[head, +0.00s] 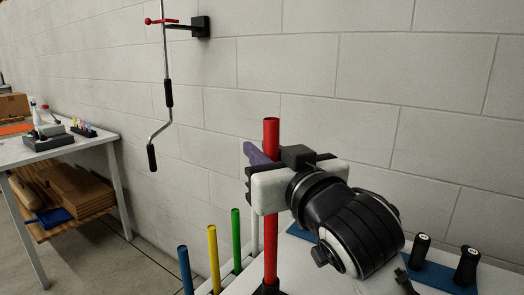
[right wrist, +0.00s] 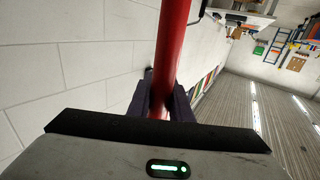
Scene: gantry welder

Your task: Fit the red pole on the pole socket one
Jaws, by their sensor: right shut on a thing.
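The red pole (head: 271,235) stands upright near the middle of the head view. My right gripper (head: 262,158) is shut around its upper part, with a short length of pole above the jaws. The pole's lower end meets a dark socket-like piece (head: 268,288) at the bottom edge of the view; I cannot tell whether it is seated in it. In the right wrist view the red pole (right wrist: 172,50) runs between the two dark fingers. My left gripper is not in view.
Blue (head: 185,270), yellow (head: 214,255) and green (head: 236,240) poles stand left of the red pole. Black-handled items (head: 467,266) stand on a blue mat at right. A crank rod (head: 167,90) hangs on the wall. A workbench (head: 75,150) is at far left.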

